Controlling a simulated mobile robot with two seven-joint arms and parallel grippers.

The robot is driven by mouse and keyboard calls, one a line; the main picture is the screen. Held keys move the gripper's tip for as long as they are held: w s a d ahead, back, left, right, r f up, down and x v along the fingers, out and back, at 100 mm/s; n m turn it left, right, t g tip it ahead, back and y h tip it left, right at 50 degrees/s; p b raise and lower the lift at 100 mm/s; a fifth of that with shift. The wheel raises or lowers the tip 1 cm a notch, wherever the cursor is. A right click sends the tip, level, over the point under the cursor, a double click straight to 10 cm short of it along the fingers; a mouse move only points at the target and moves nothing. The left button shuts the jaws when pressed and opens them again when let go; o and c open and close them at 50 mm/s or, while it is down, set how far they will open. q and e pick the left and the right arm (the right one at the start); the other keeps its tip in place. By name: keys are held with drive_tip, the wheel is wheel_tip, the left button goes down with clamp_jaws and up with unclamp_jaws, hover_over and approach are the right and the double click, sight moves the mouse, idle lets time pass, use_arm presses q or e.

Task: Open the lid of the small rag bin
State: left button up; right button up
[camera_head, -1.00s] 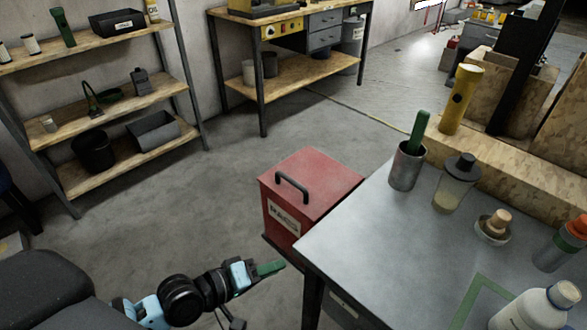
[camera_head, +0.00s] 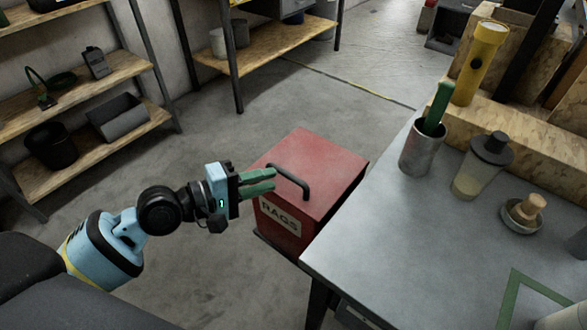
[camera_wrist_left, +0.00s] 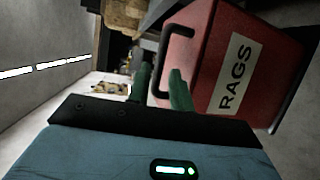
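The rag bin (camera_head: 279,222) is a red box with a white "RAGS" label, standing on the floor left of the grey table. Its red lid (camera_head: 325,170) lies shut on top and carries a black bar handle (camera_head: 293,182). My left gripper (camera_head: 273,180) is open, its green fingers at the handle's near left end. In the left wrist view the handle (camera_wrist_left: 163,42) shows between the two parted fingertips (camera_wrist_left: 158,78); I cannot tell whether they touch it. My right gripper is not in view.
Wooden shelves (camera_head: 85,85) stand at the back left. The floor left of the bin is clear.

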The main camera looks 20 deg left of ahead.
sight(295, 173)
use_arm(q)
drive_tip(key=x, duration=0.7)
drive_tip(key=shift+w+d+f, duration=0.15)
drive_tip(key=shift+w+f, duration=0.05)
clamp_jaws()
